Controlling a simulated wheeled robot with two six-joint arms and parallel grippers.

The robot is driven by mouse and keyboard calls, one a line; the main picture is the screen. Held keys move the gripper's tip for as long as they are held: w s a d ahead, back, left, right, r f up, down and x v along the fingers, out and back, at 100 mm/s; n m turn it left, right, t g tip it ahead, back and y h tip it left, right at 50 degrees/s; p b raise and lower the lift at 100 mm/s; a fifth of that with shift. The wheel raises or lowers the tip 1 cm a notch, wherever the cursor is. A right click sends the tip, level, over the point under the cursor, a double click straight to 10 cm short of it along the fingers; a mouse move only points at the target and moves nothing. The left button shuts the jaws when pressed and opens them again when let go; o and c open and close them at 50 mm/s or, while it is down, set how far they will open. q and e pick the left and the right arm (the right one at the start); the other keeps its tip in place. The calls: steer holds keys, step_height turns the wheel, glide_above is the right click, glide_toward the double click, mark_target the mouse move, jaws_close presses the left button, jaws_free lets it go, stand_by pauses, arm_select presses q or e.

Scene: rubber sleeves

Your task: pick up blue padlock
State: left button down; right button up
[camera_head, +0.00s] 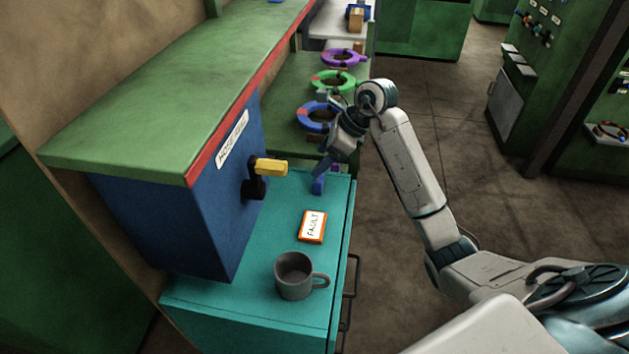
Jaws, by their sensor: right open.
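A small blue object, which looks like the blue padlock (318,186), stands on the far part of the teal cabinet top (262,265). My right gripper (322,168) is just above and beside it, pointing down, with its jaws open. The gripper and wrist hide part of the padlock's surroundings, and I cannot tell whether the fingers touch it. My left gripper is not in view.
A grey mug (294,276) and an orange FAULT tag (312,227) sit nearer on the cabinet top. A blue box (185,225) with a yellow-handled lever (270,167) rises on the left under a green shelf (180,110). Blue (303,117), green (325,82) and purple (340,58) rings lie beyond.

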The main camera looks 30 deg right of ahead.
mark_target(320, 178)
steer(key=shift+g+h, duration=0.4)
steer(key=shift+h, duration=0.4)
steer(key=f+b, duration=0.1)
steer(key=d+f+b, duration=0.1)
steer(key=f+b, duration=0.2)
steer(key=shift+w+d+f, duration=0.25)
steer(key=shift+w+f, duration=0.1)
steer(key=shift+w+a+f, duration=0.2)
steer(key=shift+f, duration=0.2)
steer(key=p+x, duration=0.2)
steer(key=x, duration=0.1)
steer(key=shift+w+f, duration=0.1)
steer(key=shift+f, duration=0.1)
steer(key=shift+w+a+f, duration=0.15)
steer(key=shift+f, duration=0.25)
steer(key=c, duration=1.1)
